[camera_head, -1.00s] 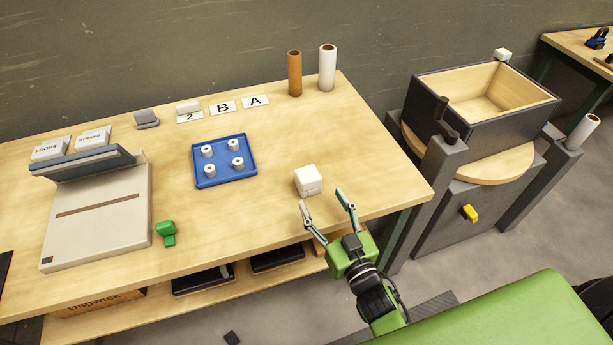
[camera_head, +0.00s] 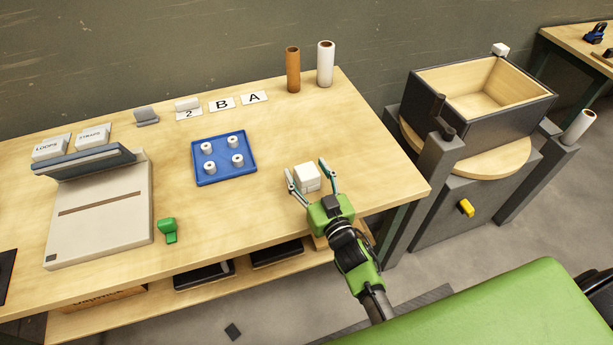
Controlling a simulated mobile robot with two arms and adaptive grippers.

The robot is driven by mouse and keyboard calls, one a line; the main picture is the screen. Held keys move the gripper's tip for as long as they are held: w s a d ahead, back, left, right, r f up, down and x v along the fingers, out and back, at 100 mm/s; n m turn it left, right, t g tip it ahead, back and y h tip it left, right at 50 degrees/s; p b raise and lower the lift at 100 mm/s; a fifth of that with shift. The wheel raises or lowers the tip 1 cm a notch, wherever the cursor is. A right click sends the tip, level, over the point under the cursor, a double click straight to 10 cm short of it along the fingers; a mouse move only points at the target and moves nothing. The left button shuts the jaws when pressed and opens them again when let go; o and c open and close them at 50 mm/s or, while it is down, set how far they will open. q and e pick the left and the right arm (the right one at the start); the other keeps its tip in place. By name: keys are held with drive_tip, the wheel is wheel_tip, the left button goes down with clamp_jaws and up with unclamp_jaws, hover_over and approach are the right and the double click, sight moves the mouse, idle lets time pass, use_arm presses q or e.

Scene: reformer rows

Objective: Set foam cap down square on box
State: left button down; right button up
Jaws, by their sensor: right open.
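A small white block (camera_head: 307,180) stands on the wooden table near its front right edge. It looks like a foam cap, but I cannot tell whether it is one piece or a cap on a box. My right gripper (camera_head: 306,168) is open, with one finger to the left and one to the right of the block. I cannot tell whether either finger touches it. The gripper hides part of the block's near side. My left gripper is not in view.
A blue tray (camera_head: 196,178) with several white rolls lies left of the block. A brown tube (camera_head: 293,70) and a white tube (camera_head: 325,65) stand at the back. A dark open box (camera_head: 480,120) with a pale wooden inside stands right of the table. A green piece (camera_head: 168,229) lies in front.

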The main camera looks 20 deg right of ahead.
drive_tip(key=c, duration=1)
drive_tip(key=shift+r, duration=0.15)
